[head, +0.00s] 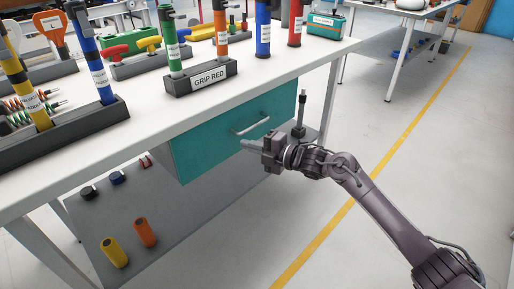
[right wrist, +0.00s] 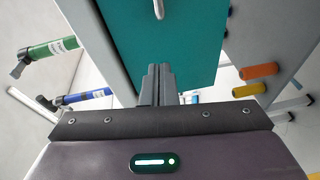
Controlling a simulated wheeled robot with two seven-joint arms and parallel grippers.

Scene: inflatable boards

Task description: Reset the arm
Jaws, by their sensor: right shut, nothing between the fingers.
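My right arm reaches in from the lower right of the head view. Its gripper (head: 250,145) is beside the front of a teal drawer (head: 205,150) under the white table, just below the drawer's handle (head: 250,123). In the right wrist view the two fingers (right wrist: 160,84) are together with nothing between them, and the teal drawer front (right wrist: 170,45) fills the space ahead, with part of the handle (right wrist: 158,9) at the top. Whether the fingers touch the drawer is unclear. My left gripper is out of view.
The white table (head: 130,136) holds upright coloured tools in dark racks, one labelled GRIP RED (head: 201,79). A lower shelf carries a yellow cylinder (head: 114,252) and an orange cylinder (head: 144,232). Open floor with a yellow line (head: 326,232) lies to the right.

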